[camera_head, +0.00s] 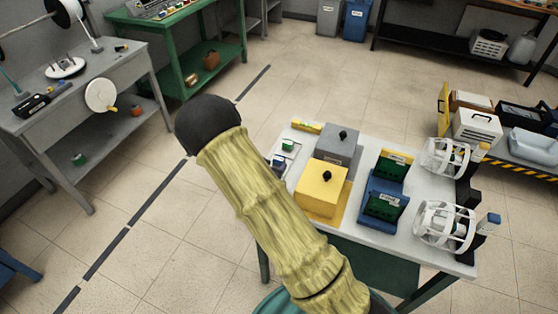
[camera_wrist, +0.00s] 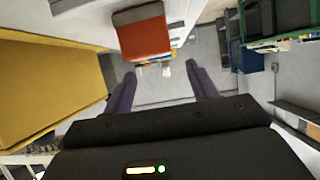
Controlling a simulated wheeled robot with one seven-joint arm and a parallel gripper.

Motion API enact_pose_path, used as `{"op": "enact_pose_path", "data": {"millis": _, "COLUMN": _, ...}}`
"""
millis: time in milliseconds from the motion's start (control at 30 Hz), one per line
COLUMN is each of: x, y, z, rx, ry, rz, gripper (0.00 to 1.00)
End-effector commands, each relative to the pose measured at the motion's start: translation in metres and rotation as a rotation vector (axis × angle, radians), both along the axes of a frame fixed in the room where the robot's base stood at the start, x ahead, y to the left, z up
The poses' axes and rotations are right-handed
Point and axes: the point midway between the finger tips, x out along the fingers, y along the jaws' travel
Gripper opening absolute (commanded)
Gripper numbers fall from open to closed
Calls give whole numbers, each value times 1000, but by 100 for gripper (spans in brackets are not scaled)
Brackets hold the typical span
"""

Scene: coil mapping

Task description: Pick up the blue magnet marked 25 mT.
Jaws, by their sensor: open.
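I cannot make out any 25 mT mark in either view. In the head view a small dark bluish thing (camera_head: 279,163) shows at the table's left edge, partly behind my sleeved arm; I cannot tell if it is the blue magnet. In the wrist view my gripper (camera_wrist: 161,72) has its two purple fingers apart, with nothing held between them. An orange-red block (camera_wrist: 143,38) with a pale side lies beyond the fingertips, on a white surface. Small blue, yellow and white bits show just below it, too small to read. My gripper cannot be made out in the head view.
The white table (camera_head: 420,188) carries a yellow box (camera_head: 321,192), a grey box (camera_head: 338,146), green-faced devices (camera_head: 384,206) and white coil frames (camera_head: 444,224). A yellow box wall (camera_wrist: 45,85) fills the wrist view's left. A grey bench (camera_head: 75,100) stands left, with open floor between.

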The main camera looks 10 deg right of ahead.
Motion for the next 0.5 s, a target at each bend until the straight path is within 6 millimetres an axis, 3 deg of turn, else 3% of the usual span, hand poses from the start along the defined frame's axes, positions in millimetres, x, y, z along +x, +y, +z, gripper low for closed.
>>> {"op": "enact_pose_path", "data": {"millis": 333, "x": 2, "y": -1, "z": -1, "rx": 0, "ry": 0, "rz": 1, "gripper": 58}}
{"op": "enact_pose_path", "data": {"millis": 500, "x": 13, "y": -10, "z": -6, "rx": -1, "ry": 1, "rz": -2, "gripper": 58}}
